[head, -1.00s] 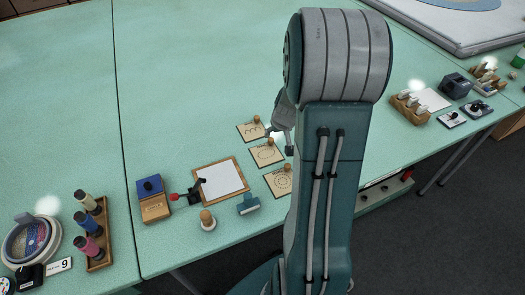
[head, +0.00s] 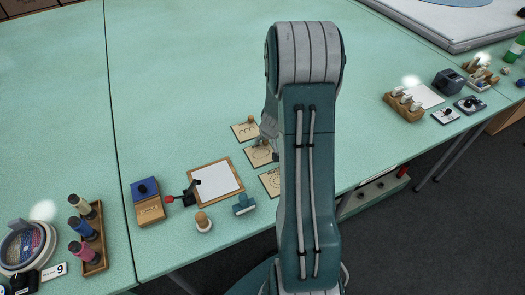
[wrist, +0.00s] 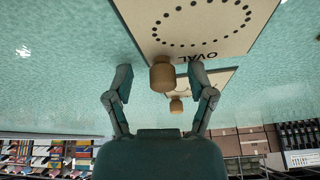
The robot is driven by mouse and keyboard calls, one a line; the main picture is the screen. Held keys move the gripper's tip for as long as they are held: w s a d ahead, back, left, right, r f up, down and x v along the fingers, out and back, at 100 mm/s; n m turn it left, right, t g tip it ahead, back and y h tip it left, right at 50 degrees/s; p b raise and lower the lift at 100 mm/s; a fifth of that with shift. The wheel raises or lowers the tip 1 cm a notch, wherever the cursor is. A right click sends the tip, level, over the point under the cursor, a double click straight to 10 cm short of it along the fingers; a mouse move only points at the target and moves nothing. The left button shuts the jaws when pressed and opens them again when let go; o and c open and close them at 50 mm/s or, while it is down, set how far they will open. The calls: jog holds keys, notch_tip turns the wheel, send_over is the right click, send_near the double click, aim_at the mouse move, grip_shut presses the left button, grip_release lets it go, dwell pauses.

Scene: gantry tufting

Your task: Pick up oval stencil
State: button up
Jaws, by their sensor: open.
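The oval stencil (head: 257,158) is a flat tan plate, the middle one of three in a row on the green table. In the wrist view the oval stencil (wrist: 215,35) shows a ring of dark dots and the word OVAL. Its wooden knob (wrist: 162,76) stands between the two fingers of my gripper (wrist: 160,70). The fingers are open, with a gap on each side of the knob.
A zigzag stencil (head: 243,133) lies behind and another stencil (head: 269,182) in front, partly hidden by my arm. A clipboard (head: 216,182), a blue-green stamp (head: 244,204) and a wooden-handled tool (head: 203,222) lie to the left. The table behind is clear.

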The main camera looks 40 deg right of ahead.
jog(key=shift+a, duration=0.25)
grip_shut()
jog(key=shift+d+r, duration=0.1)
